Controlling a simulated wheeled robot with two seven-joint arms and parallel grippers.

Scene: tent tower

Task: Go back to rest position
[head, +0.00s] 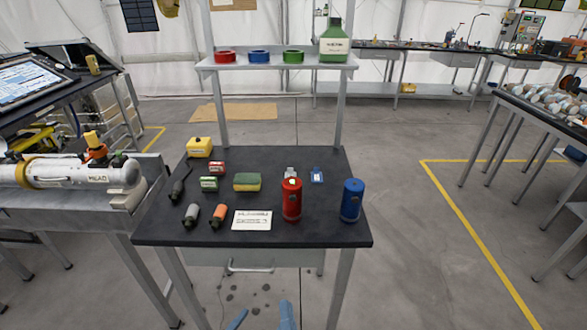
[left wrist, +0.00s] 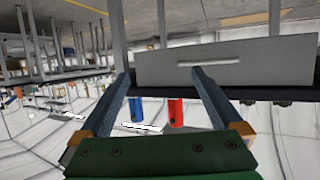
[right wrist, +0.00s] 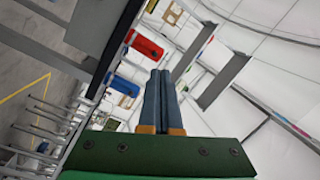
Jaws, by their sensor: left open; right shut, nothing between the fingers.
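My left gripper (head: 262,313) shows only its two blue fingertips at the bottom edge of the head view, spread apart and below the near edge of the black-topped table (head: 300,238). In the left wrist view the left gripper (left wrist: 161,74) is open and empty, with the table's grey drawer front (left wrist: 225,62) beyond it. My right gripper (right wrist: 160,72) shows only in the right wrist view. Its fingers are together with nothing between them. It is outside the head view.
A red canister (head: 292,200) and a blue canister (head: 352,200) stand near the table's right side. A sponge (head: 247,181), a white card (head: 252,220) and a yellow container (head: 199,147) are also there. A shelf (head: 275,62) rises behind.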

